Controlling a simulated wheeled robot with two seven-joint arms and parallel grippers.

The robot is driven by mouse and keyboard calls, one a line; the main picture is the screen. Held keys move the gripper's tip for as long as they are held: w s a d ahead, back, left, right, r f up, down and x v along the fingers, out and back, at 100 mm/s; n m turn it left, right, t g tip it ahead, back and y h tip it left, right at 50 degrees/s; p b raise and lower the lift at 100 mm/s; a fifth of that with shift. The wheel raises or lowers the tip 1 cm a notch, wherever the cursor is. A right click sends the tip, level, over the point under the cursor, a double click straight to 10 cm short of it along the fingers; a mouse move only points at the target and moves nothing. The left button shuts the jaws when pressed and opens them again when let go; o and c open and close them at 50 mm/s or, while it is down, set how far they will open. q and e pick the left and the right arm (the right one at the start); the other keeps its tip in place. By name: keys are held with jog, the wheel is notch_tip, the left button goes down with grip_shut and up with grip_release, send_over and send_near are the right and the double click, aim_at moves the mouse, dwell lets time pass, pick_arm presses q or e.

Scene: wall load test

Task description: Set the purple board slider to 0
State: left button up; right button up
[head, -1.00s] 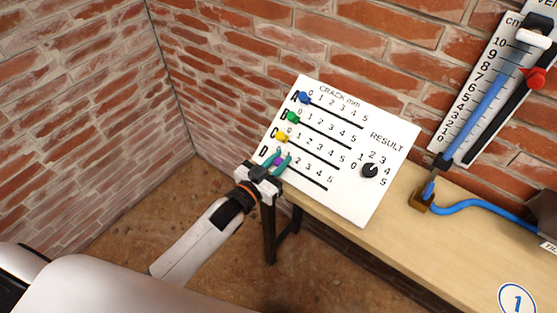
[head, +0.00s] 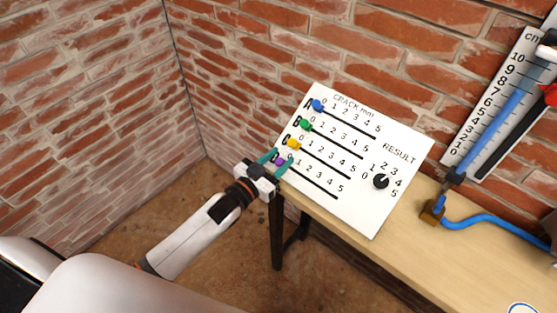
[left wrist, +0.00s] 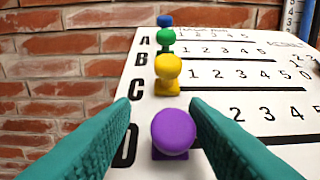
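The purple slider (left wrist: 174,132) is a round knob on row D of the white board (head: 392,152), at the left end of its slot, by the 0. In the head view the purple slider (head: 280,161) shows between the teal fingers. My left gripper (head: 280,163) is open, with one finger on each side of the knob. In the left wrist view its fingers (left wrist: 165,135) stand apart with gaps to the purple knob. The letter D is partly hidden by the left finger. My right gripper is not in view.
Yellow (head: 294,144), green (head: 305,124) and blue (head: 318,105) sliders sit at the left ends of rows C, B and A. A black RESULT dial (head: 380,181) is on the board's right. The board stands on a wooden table (head: 420,250) before a brick wall.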

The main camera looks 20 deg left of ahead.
pick_arm(q)
jog(key=shift+s, duration=0.2)
jog(key=b+v, duration=0.2)
jog(key=v, duration=0.9)
jog(key=shift+s+a, duration=0.15)
jog(key=shift+s, duration=0.2)
